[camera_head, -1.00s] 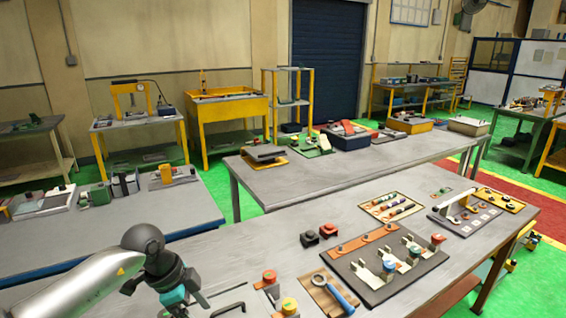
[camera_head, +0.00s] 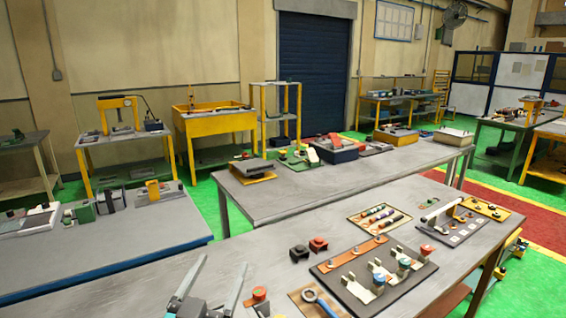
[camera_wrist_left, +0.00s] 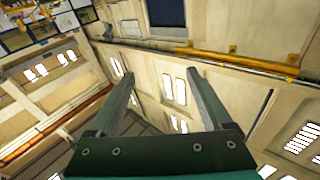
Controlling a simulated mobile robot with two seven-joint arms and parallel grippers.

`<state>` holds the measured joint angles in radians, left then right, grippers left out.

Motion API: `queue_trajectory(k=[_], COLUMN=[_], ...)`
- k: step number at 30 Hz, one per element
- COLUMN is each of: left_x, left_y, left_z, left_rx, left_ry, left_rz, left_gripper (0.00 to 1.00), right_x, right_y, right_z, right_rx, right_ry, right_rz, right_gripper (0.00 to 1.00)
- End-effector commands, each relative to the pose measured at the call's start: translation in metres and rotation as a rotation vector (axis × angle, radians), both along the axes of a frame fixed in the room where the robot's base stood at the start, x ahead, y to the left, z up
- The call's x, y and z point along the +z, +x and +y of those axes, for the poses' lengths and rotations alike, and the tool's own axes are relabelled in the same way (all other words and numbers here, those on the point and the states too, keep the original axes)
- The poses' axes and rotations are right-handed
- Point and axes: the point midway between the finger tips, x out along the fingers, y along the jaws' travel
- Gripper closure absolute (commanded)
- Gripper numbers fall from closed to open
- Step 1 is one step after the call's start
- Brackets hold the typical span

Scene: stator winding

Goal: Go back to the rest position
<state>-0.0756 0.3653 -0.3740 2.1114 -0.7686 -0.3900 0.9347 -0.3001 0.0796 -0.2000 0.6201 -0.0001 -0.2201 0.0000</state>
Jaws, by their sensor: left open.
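My left gripper (camera_head: 222,263) shows at the bottom of the head view, left of centre. Its two grey fingers point upward in the picture and are spread apart. The left wrist view shows the same gripper (camera_wrist_left: 160,73) open, with nothing between its fingers. Beyond the fingers that view shows walls and windows. My right gripper is in neither view.
The near workbench (camera_head: 210,264) carries a dark fixture board (camera_head: 345,272), two small block parts, one black and one dark red, and a tray of coloured parts (camera_head: 380,219). A round-headed tool (camera_head: 318,300) lies at the front. The bench's left part is bare.

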Motion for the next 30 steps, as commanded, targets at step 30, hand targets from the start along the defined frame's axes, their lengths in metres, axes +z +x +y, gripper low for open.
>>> queue_trajectory(k=[30], left_x=[-0.274], left_y=[-0.248], left_z=[0.047], left_rx=[0.076], left_ry=[0.194], left_rz=[1.393], left_gripper=[0.17], right_x=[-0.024], right_y=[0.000], right_z=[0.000], right_rx=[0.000], right_ry=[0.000], right_rz=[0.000], right_gripper=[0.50])
